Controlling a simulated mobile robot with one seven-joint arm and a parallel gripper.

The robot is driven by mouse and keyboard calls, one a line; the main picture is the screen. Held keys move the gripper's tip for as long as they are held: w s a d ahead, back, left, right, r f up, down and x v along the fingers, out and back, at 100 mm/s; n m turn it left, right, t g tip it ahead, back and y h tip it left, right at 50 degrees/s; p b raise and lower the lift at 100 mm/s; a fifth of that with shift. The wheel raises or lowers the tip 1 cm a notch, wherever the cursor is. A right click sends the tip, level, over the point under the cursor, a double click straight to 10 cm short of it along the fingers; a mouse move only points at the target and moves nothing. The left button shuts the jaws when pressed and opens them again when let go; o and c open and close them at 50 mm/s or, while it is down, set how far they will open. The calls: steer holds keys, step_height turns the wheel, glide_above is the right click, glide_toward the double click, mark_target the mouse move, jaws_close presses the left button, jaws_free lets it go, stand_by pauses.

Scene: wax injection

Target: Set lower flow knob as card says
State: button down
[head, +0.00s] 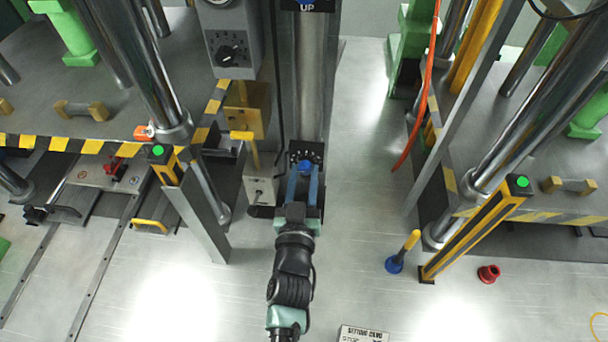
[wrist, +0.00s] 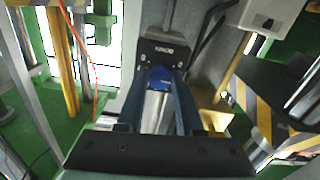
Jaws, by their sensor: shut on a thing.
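The lower flow knob (head: 305,167) is a blue round knob on a black plate (head: 318,152) with white dial marks, low on the grey column. It also shows in the wrist view (wrist: 160,76), between my two blue fingers. My gripper (head: 303,177) is shut on this knob, one finger on each side. The wrist view shows my gripper (wrist: 160,90) from behind. The knob's pointer and exact setting cannot be made out. The setting card (head: 362,334) lies at the bottom edge of the head view, cut off; its setting values are not readable.
An upper plate marked UP (head: 307,6) is on the same column. A grey box with a black dial (head: 230,52) stands to the left. A grey socket box (head: 261,190) is close left of my gripper. A blue-based yellow-handled tool (head: 402,252) and red piece (head: 488,274) stand right on open floor.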

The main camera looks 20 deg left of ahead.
steer(key=m, duration=0.4)
steer(key=shift+m+b, duration=0.3)
steer(key=shift+b, duration=0.1)
steer(key=m, duration=0.4)
steer(key=shift+m, duration=0.3)
steer(key=m, duration=0.4)
steer(key=shift+b, duration=0.4)
steer(key=shift+m, duration=2)
steer(key=c, duration=0.6)
jaws_free()
steer(key=shift+o, duration=0.2)
